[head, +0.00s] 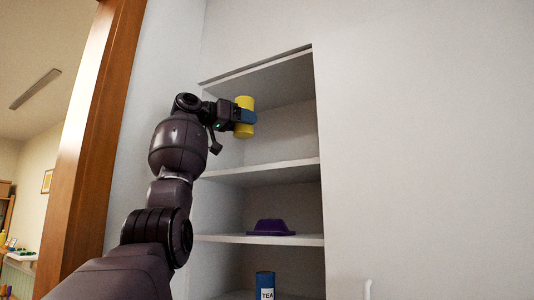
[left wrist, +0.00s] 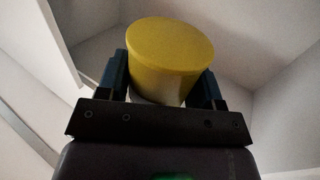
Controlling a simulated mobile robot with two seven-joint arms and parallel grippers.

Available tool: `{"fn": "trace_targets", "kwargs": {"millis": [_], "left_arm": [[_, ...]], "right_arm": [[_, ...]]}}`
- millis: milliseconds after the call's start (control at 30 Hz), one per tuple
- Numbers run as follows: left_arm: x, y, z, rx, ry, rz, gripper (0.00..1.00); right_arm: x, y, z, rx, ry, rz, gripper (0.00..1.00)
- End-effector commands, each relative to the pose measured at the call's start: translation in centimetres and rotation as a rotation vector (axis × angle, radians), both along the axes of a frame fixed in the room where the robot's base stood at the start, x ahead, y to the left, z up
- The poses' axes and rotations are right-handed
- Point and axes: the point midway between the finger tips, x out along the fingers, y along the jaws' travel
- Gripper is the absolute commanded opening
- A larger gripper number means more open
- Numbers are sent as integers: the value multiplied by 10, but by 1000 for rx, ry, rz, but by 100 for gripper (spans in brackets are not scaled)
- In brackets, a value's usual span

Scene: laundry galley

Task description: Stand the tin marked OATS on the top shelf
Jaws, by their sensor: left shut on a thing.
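My left gripper (head: 245,116) is shut on a yellow tin (head: 245,103) and holds it upright at the opening of the alcove's top compartment. In the left wrist view, the tin (left wrist: 170,50) stands between the two fingers of the gripper (left wrist: 160,82), its round yellow lid toward the camera. No marking shows on the tin, so I cannot read whether it is OATS. In the head view, the tin's base appears above the top shelf (head: 265,169), with a gap between them. My right gripper is not in view.
A purple object (head: 270,227) lies on the middle shelf (head: 300,240). A blue tin marked TEA (head: 265,285) stands below it. The top shelf looks empty where it shows. Alcove side walls and a ceiling (head: 270,75) surround the held tin. A wooden door frame (head: 100,120) stands left.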

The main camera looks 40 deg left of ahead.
Motion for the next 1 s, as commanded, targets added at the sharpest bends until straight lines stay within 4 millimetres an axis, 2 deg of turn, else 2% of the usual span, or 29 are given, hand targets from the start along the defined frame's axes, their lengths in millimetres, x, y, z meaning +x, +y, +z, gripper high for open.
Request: {"fn": "trace_targets", "kwargs": {"millis": [33,200,433,700,867,1000], "left_arm": [[8,2,5,-3,0,-1,27],[40,10,7,-3,-1,-2,27],[78,18,6,-1,-1,-2,27],[102,24,4,-1,-1,-1,27],[114,27,2,-1,1,0,27],[113,28,-6,1,-2,2,27]], "right_arm": [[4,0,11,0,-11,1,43],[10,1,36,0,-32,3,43],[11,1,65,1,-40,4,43],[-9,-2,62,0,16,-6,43],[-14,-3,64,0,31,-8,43],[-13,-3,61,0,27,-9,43]]}}
